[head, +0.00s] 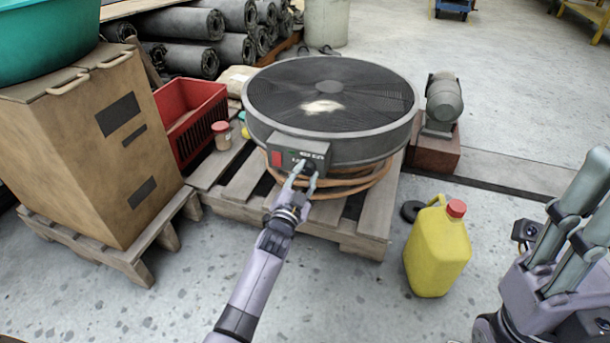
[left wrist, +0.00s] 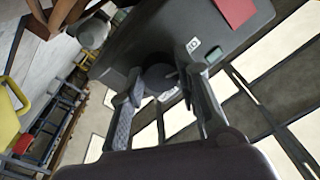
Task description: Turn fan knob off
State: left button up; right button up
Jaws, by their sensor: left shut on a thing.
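The fan (head: 330,98) is a large round black drum with a dark grille, lying flat on a wooden pallet. A grey control box (head: 299,150) on its front side carries a red patch and small labels. The dark round fan knob (left wrist: 158,77) shows between my left fingers in the left wrist view. My left gripper (head: 301,178) reaches the box's front and is shut on the knob, with one finger on each side. In the head view the fingers mostly hide the knob, and its pointer setting cannot be read.
An orange hose (head: 350,184) coils under the fan on the pallet (head: 240,188). A yellow jug (head: 437,248) stands on the floor to the right. A red crate (head: 190,118) and a cardboard box (head: 95,150) are left. A motor (head: 443,100) stands right of the fan.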

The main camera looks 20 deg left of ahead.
pick_arm(q)
jog(key=o, duration=0.7)
jog(key=shift+f, duration=0.1)
jog(key=o, duration=0.5)
jog(key=shift+c, duration=0.2)
jog(key=shift+s, duration=0.25)
jog(key=s, duration=1.1)
jog(key=shift+s+f, duration=0.25)
jog(key=shift+f, duration=0.1)
jog(key=shift+a, duration=0.1)
